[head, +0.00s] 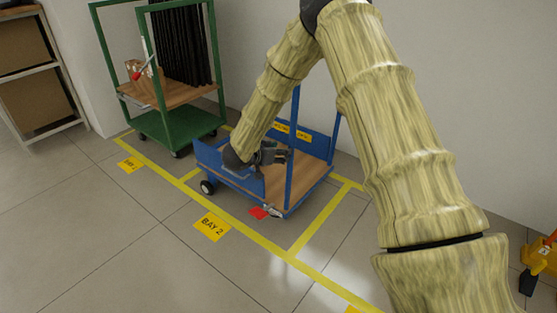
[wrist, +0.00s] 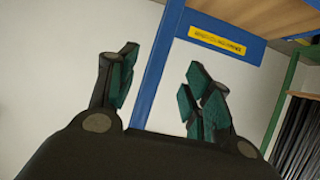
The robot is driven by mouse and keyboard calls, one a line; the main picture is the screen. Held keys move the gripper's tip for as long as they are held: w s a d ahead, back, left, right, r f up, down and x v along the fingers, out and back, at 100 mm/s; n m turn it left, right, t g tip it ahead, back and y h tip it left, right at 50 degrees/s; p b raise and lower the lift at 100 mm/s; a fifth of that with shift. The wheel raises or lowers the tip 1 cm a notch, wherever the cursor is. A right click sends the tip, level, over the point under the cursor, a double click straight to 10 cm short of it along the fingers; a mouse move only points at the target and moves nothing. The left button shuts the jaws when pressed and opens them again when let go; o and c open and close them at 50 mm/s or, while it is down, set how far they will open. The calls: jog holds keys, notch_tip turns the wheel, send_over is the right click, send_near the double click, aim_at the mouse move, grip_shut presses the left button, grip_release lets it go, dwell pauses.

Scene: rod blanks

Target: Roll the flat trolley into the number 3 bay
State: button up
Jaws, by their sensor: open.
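The blue trolley (head: 312,178) with a flat wooden deck stands in the bay marked BAY 2 (head: 212,226). It has blue end panels, upright posts and dark wheels. My gripper (head: 284,156) is open above its deck, near a blue post. In the wrist view a blue post (wrist: 158,70) shows between the open fingers of my gripper (wrist: 165,90); I cannot tell whether they touch it. The bay to the right has bare floor (head: 335,245) beyond a yellow divider line. A yellow floor label (head: 351,309) there is cut off, so its number is unreadable.
Shelving (head: 38,75) is at far left. A yellow object (head: 541,255) stands at the right edge.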

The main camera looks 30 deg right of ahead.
jog(key=b+x, duration=0.7)
jog(key=x, duration=0.2)
jog(key=shift+b, duration=0.35)
jog(key=shift+r, duration=0.1)
grip_shut()
jog(key=s+d+p, duration=0.4)
jog(key=s+p, duration=0.2)
jog(key=s, duration=0.4)
jog(key=shift+d, duration=0.15)
dwell(0.6)
jog(key=shift+s, duration=0.15)
